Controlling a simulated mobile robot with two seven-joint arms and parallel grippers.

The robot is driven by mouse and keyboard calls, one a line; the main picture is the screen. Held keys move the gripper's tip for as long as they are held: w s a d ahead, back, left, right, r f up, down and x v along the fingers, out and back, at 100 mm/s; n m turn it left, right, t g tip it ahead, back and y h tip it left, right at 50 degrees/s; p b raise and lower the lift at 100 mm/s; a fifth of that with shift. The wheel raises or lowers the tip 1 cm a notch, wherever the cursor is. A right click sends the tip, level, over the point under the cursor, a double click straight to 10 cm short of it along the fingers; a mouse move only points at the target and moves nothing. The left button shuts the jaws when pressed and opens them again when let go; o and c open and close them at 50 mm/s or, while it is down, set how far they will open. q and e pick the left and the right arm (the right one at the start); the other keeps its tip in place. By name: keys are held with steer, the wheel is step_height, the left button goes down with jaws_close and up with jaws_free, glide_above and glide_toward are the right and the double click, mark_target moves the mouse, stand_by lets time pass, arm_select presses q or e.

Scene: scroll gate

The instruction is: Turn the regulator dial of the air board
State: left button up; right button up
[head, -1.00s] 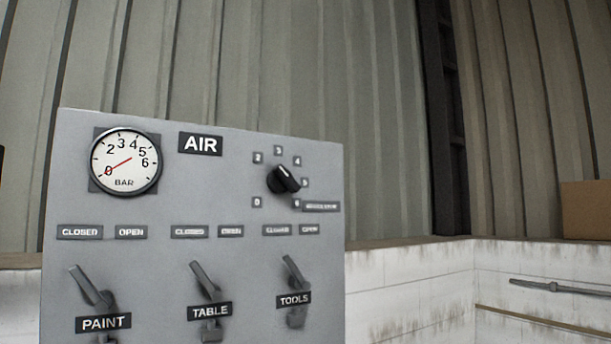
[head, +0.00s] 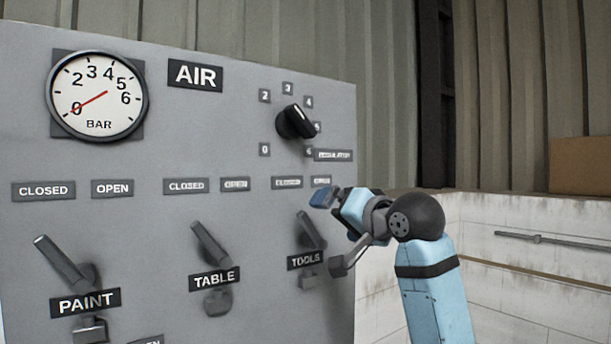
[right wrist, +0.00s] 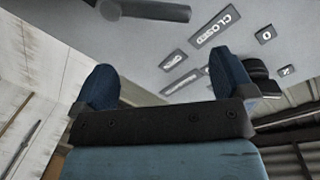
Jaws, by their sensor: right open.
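The grey air board (head: 140,160) fills the left and middle of the head view. Its black regulator dial (head: 294,122) sits upper right, ringed by small number labels. The exact number it points to is hard to read. The round gauge (head: 97,95) has its red needle near 0. My right gripper (head: 325,200) is below and right of the dial, apart from it, near the board's right edge. In the right wrist view my open, empty right gripper (right wrist: 165,80) shows two blue fingers; a black part, probably the dial (right wrist: 260,82), is partly hidden behind the right finger. My left gripper is out of view.
Three levers, PAINT (head: 62,265), TABLE (head: 212,245) and TOOLS (head: 310,230), stick out below the dial; TOOLS is close to my right gripper. A white wall (head: 500,250) and brown box (head: 580,165) are at right. The space right of the dial looks free.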

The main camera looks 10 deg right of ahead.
steer(key=y, duration=0.1)
glide_toward(306, 120)
steer(key=v, duration=0.3)
steer(key=shift+t, duration=0.4)
steer(key=p+x, duration=0.1)
steer(key=x, duration=0.3)
steer(key=p+x, duration=0.2)
steer(key=x, duration=0.2)
steer(key=p+x, duration=0.1)
steer(key=x, duration=0.3)
steer(key=shift+w+a+f+p, duration=0.25)
steer(key=shift+w+f+p, duration=0.1)
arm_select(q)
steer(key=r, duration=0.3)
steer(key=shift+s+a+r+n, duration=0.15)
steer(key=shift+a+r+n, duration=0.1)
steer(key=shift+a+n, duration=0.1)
arm_select(e)
steer(key=shift+w+a, duration=0.1)
steer(key=shift+w, duration=0.2)
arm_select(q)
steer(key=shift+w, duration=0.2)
arm_select(e)
steer(key=shift+c, duration=0.2)
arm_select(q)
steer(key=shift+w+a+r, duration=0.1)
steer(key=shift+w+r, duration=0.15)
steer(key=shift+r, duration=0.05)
arm_select(e)
steer(key=c, duration=0.8)
